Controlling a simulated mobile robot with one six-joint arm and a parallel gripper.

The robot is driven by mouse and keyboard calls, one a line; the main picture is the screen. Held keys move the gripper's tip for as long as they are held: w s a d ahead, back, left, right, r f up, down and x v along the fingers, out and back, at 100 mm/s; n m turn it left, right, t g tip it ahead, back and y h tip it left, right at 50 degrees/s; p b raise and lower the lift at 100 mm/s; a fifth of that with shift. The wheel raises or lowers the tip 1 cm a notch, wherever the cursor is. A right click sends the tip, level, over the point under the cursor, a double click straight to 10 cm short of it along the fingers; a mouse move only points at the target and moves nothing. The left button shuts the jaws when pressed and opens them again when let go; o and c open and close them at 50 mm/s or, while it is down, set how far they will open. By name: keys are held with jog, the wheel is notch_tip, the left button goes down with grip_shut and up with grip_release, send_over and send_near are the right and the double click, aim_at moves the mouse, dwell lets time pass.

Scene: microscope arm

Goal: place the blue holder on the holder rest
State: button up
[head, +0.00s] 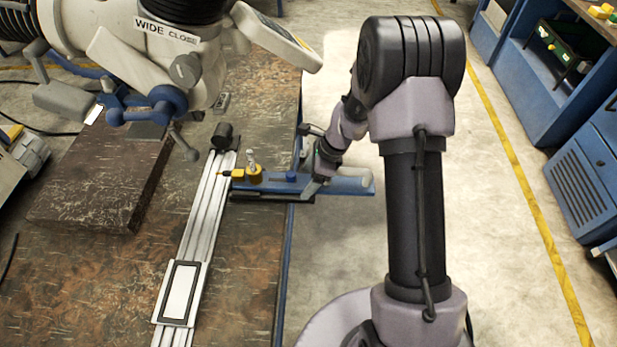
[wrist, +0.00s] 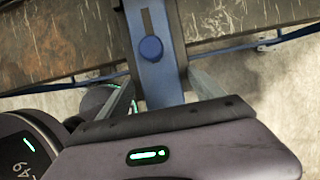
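The blue holder (head: 345,186) is a long flat bar lying across the table's right edge. It has a blue knob (head: 291,177) and a yellow clamp with a metal post (head: 254,174) at its left end, close to the metal rail. My gripper (head: 317,184) is at the bar's outer part, past the table edge. In the wrist view the slotted bar and round knob (wrist: 150,48) show, with the fingers (wrist: 161,78) on both sides, their tips against its edges. A dark strip (head: 268,198) lies along the holder's near side; I cannot tell whether it is the holder rest.
A silver rail (head: 205,205) runs along the table and carries a black-framed white plate (head: 180,292). A dark block (head: 100,180) lies to its left, under the white microscope arm (head: 160,55). The near right part of the tabletop (head: 240,270) is clear.

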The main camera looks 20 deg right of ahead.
jog(key=p+v, duration=0.5)
jog(key=v, duration=0.7)
jog(key=shift+a+r, duration=0.1)
jog(key=shift+r, duration=0.2)
jog(key=s+a+r+n+t+h, duration=0.1)
jog(key=s+a+r+n, duration=0.15)
jog(key=r, duration=0.45)
jog(key=s+a+r+n, duration=0.2)
jog(key=s+r+n, duration=0.15)
jog(key=r, duration=0.35)
jog(key=s+a+r+n+t, duration=0.1)
jog(key=s+r+n, duration=0.2)
jog(key=s, duration=0.3)
jog(key=s+a+r+n+t+h, duration=0.1)
jog(key=s+r+n, duration=0.1)
jog(key=s+n, duration=0.2)
jog(key=s+a+r+n+t, duration=0.1)
jog(key=s+r+n, duration=0.2)
jog(key=s, duration=0.4)
jog(key=shift+s+a+r+n, duration=0.35)
jog(key=shift+s+n, duration=0.05)
jog(key=shift+n, duration=0.2)
jog(key=shift+f+b, duration=2.4)
jog(key=shift+b, duration=0.15)
